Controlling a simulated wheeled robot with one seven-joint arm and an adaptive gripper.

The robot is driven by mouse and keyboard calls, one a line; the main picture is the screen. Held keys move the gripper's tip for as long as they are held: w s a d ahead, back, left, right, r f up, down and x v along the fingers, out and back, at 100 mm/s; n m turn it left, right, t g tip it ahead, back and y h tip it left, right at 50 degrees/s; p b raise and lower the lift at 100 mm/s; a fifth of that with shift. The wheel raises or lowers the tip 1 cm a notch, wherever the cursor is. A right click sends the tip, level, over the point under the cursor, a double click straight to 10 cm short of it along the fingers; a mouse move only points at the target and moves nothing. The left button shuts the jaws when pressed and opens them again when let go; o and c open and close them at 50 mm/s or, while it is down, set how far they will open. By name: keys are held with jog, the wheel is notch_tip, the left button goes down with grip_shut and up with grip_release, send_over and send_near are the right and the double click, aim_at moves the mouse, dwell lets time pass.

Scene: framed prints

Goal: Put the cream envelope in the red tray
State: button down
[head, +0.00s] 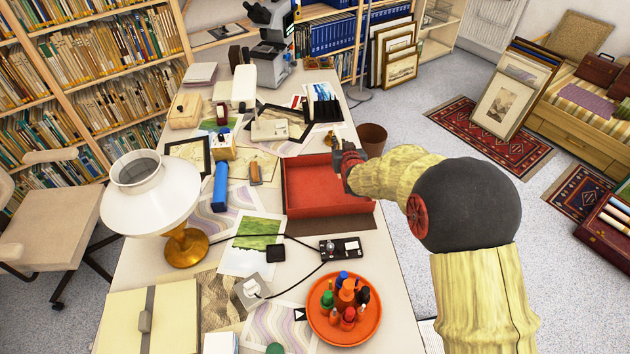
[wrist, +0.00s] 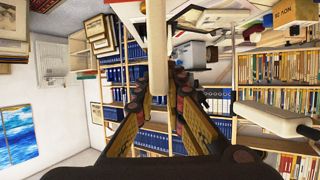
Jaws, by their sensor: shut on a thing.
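The red tray (head: 322,188) lies on the right side of the long table in the head view, and its visible floor is bare. My gripper (head: 344,160) is at the tray's far right corner, above or close to the rim; its exact height is unclear. In the wrist view my gripper (wrist: 162,85) is shut on a narrow pale strip, which looks like the cream envelope (wrist: 157,45) seen nearly edge-on. I cannot make out the envelope in the head view, where my gripper and wrist may hide it.
A round orange tray (head: 322,328) with several small bottles stands in front of the red tray. A white lamp (head: 150,195), a blue cylinder (head: 221,187) and papers are to the left. A brown bin (head: 373,138) stands beyond the table's right edge.

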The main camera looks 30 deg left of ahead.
jog(key=s+a+f+b, duration=0.5)
jog(key=s+a+f, duration=0.2)
jog(key=a+f, duration=0.3)
jog(key=shift+a+f, duration=0.2)
jog(key=shift+f, duration=0.95)
jog(key=shift+f, duration=0.2)
jog(key=c, duration=1.8)
grip_release()
jog(key=shift+c, duration=0.2)
jog(key=shift+r, duration=0.15)
jog(key=p+v, duration=0.3)
jog(key=v, duration=0.9)
